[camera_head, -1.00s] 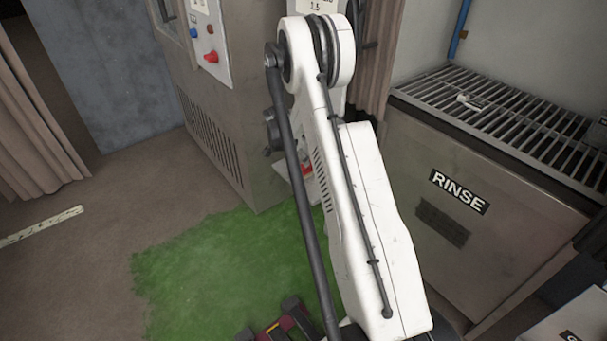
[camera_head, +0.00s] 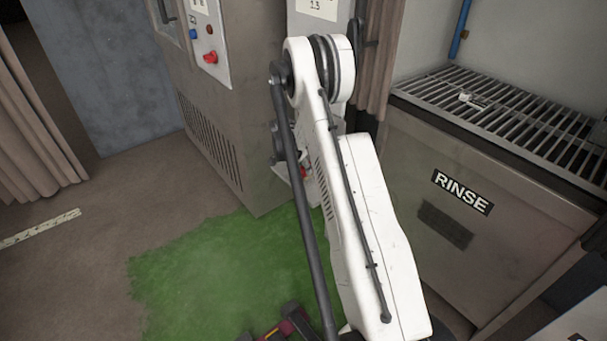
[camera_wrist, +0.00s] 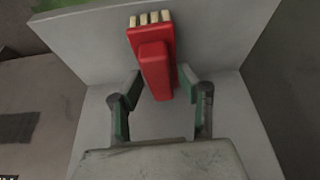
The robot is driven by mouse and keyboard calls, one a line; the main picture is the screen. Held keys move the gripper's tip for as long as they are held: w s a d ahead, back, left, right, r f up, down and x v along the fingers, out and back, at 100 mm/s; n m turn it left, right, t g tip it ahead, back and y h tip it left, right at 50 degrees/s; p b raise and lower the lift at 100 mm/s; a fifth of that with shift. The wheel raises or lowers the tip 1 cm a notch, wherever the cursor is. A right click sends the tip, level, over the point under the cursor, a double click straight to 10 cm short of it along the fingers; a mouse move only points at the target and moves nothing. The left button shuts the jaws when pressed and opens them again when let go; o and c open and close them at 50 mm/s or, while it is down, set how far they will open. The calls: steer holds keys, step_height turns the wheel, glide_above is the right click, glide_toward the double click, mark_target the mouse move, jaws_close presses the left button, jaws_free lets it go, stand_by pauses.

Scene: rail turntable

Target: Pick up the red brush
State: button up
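The red brush (camera_wrist: 155,58) shows in the wrist view, with a row of pale bristle tufts at its far end. It lies against a light grey holder or tray (camera_wrist: 95,50), its near end pointing toward my gripper. My gripper (camera_wrist: 158,86) is open, with one green-padded finger on each side of the brush's near end. I cannot tell whether either finger touches it. In the head view, a small red patch beside my white arm may be the brush, but the arm hides most of it.
A metal rinse station (camera_head: 500,240) with a slatted top (camera_head: 500,115) stands at the right. A steel cabinet (camera_head: 225,110) with red and blue knobs stands behind the arm. Green floor (camera_head: 210,270) lies left of my arm, and a brown curtain (camera_head: 30,140) hangs at the far left.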

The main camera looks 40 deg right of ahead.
mark_target(302, 167)
steer(key=shift+c, duration=0.8)
steer(key=shift+r, duration=0.1)
steer(key=shift+r+p, duration=0.35)
steer(key=shift+r, duration=0.25)
steer(key=v, duration=0.1)
steer(key=p+v, duration=0.1)
steer(key=v, duration=0.1)
steer(key=shift+d+r+p, duration=0.2)
steer(key=shift+r+p, duration=0.15)
steer(key=a+r+p, duration=0.3)
steer(key=a+r, duration=0.3)
steer(key=a, duration=0.5)
steer(key=shift+r, duration=0.1)
